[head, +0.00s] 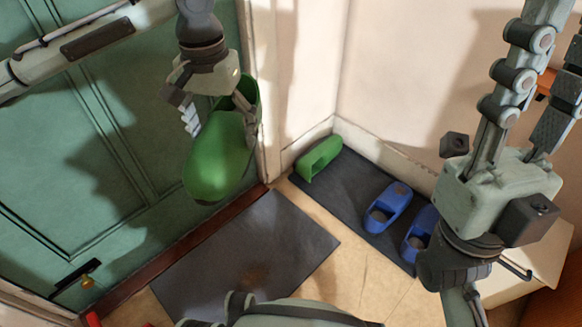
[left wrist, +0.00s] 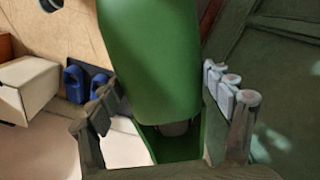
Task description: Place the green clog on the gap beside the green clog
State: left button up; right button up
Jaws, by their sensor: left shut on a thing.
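My left gripper (head: 218,112) is shut on a green clog (head: 210,165) and holds it in the air in front of the green door, toe pointing down. In the left wrist view the held clog (left wrist: 150,60) fills the middle between the fingers (left wrist: 165,95). The other green clog (head: 320,158) lies on the dark mat (head: 345,192) by the wall. A bare gap on that mat separates it from a blue clog (head: 388,205). My right gripper (head: 558,60) is open and empty at the upper right, fingers pointing up.
A second blue clog (head: 420,235) is partly hidden behind my right gripper. A grey doormat (head: 245,258) lies before the green door (head: 90,160). A pale box (head: 535,265) stands at the right. A white skirting board (head: 385,150) runs behind the shoe mat.

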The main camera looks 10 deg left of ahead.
aim_at(354, 195)
jog(key=i+z, duration=0.25)
jog(key=z, duration=0.2)
jog(key=i+z, duration=0.3)
jog(key=z, duration=0.15)
